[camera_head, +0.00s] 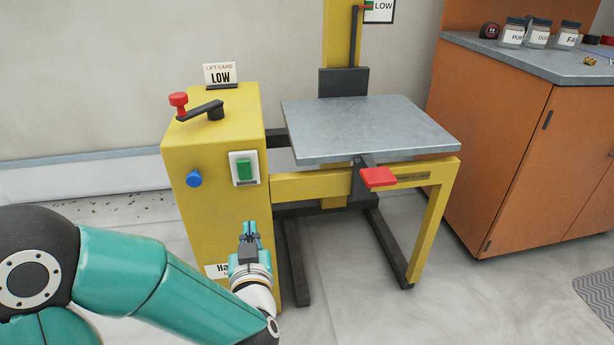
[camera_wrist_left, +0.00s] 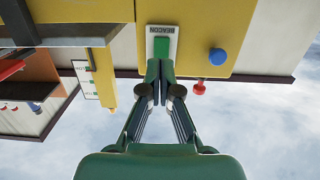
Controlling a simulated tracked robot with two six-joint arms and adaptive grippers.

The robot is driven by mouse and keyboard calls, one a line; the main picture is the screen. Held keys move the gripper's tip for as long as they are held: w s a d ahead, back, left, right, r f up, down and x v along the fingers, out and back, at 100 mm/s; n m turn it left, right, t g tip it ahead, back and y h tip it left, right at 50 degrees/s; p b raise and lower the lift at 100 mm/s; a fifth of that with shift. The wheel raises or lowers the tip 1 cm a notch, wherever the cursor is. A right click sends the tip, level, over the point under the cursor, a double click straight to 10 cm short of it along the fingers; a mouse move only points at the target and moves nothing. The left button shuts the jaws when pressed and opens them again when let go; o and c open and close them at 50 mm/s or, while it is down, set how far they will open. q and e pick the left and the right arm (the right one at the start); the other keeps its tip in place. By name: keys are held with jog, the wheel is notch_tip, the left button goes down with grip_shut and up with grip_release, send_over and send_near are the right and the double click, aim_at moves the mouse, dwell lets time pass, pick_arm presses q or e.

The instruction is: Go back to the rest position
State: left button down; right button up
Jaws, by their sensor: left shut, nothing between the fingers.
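My left gripper (camera_head: 249,232) is in front of the yellow lift cabinet, below the green switch (camera_head: 244,170) on its white plate. In the left wrist view my left gripper (camera_wrist_left: 160,70) is shut and empty, with its fingertips together. There the green switch (camera_wrist_left: 161,47) shows just beyond the fingertips, on a plate marked BEACON. I cannot tell whether the fingertips touch the plate. My right gripper is in neither view.
An orange counter (camera_head: 520,150) stands further right.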

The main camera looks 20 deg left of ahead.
pick_arm(q)
jog(key=shift+a, duration=0.1)
notch_tip(320, 180, down, 25)
jog(key=s+d+m+g+h, duration=0.2)
jog(key=d+m+g+h, duration=0.1)
jog(key=g+h, duration=0.2)
jog(key=s+d+f+m+g+h, duration=0.2)
jog(key=s+d+f+g+h, duration=0.6)
jog(key=s+d+f, duration=0.6)
notch_tip(320, 180, up, 40)
jog(key=s+g+p, duration=0.1)
jog(key=s+p, duration=0.1)
jog(key=p, duration=3.6)
jog(key=shift+a+f+n, duration=0.2)
jog(key=shift+n, duration=0.2)
